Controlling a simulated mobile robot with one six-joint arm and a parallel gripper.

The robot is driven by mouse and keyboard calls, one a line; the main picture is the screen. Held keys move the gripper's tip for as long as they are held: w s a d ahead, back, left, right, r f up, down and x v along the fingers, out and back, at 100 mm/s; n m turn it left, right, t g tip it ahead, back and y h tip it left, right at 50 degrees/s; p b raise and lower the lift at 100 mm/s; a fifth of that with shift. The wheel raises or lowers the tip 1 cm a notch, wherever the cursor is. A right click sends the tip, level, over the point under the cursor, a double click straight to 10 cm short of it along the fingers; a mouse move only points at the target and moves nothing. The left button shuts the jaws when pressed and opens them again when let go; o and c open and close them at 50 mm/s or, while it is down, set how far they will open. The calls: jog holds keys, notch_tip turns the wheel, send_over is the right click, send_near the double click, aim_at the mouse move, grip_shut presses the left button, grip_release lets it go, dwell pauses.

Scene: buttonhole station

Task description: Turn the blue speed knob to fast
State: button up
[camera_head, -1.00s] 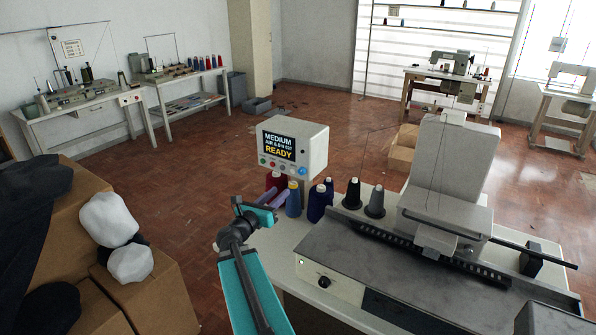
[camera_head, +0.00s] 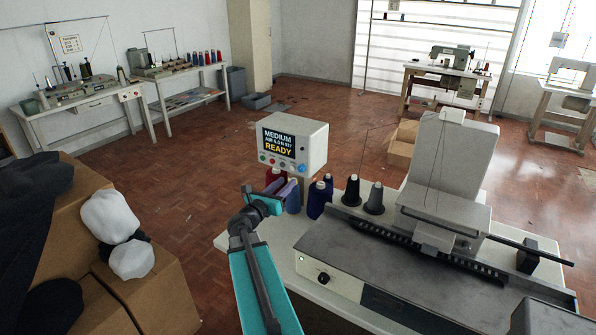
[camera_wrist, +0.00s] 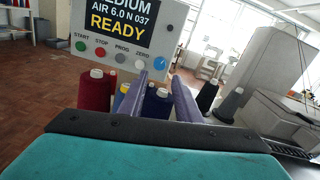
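The blue speed knob (camera_head: 303,168) is at the right end of the button row on the front of the white control box (camera_head: 312,147). The box's screen (camera_wrist: 115,18) reads MEDIUM, AIR 6.0 N 037, READY. My gripper (camera_head: 283,184) is in front of and below the box's face. In the wrist view its two lilac fingers (camera_wrist: 157,84) are apart, with nothing held between them. The knob is beyond and slightly above the fingertips, apart from them.
Red (camera_wrist: 97,91), dark blue (camera_wrist: 156,103) and other thread cones stand below the box, close around my fingers. Black (camera_head: 352,190) and grey (camera_head: 375,197) cones stand to the right. The buttonhole machine (camera_head: 370,262) fills the table's right side.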

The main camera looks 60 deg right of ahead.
aim_at(300, 169)
jog(key=shift+w+d+p, duration=0.15)
jog(key=shift+d+p, duration=0.65)
jog(key=shift+d, duration=1.65)
jog(key=shift+w+d+p, duration=0.1)
jog(key=shift+d+p, duration=0.7)
jog(key=shift+d, duration=1.6)
grip_shut()
